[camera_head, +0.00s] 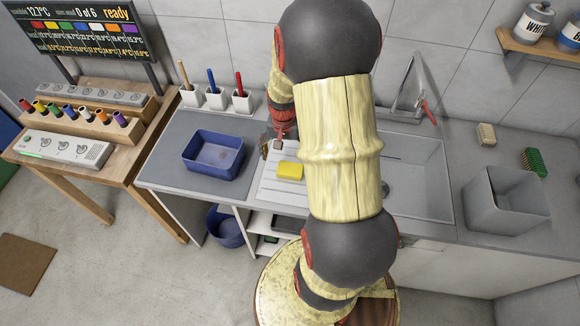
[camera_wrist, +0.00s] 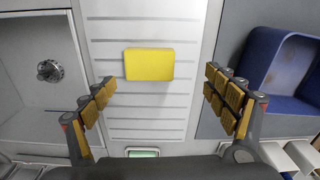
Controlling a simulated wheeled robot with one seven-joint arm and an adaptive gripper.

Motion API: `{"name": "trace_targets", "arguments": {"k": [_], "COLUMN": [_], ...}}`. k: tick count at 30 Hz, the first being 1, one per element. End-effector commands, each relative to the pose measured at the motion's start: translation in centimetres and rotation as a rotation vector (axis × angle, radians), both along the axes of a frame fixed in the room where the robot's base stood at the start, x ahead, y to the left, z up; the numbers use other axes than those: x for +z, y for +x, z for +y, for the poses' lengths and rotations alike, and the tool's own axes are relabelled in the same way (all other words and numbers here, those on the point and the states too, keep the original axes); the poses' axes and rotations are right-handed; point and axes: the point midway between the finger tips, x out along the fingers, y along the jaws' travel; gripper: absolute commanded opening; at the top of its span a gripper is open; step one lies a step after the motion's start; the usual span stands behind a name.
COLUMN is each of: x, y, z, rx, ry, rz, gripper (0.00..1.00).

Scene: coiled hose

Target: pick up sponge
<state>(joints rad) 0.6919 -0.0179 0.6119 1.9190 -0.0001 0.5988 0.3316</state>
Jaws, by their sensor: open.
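The yellow sponge (camera_head: 290,171) lies flat on the pale ribbed draining board (camera_head: 268,188) between the blue tub and the sink. In the wrist view the sponge (camera_wrist: 149,64) lies ahead of my fingers, roughly between their lines and a little left of the middle. My gripper (camera_wrist: 160,98) is open and empty, its two padded fingers wide apart and not touching the sponge. In the head view my gripper (camera_head: 272,145) shows just behind the sponge, partly hidden by my arm.
A blue tub (camera_head: 213,154) stands left of the draining board. The sink basin (camera_head: 420,180) is on the right, partly behind my arm. White cups (camera_head: 216,98) with brushes stand at the back. A grey bin (camera_head: 505,200) and a green brush (camera_head: 535,162) are far right.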

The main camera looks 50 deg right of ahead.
Motion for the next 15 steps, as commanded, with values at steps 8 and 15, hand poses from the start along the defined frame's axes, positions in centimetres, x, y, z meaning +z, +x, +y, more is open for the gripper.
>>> {"name": "trace_targets", "arguments": {"k": [8,15], "x": [-3.5,-5.5], "y": [-1.4,-1.2], "z": [-1.7,-1.7], "rx": [-0.072,-0.071], "ry": [0.022,0.021], "rz": [0.025,0.023], "gripper": [0.93,0.93]}}
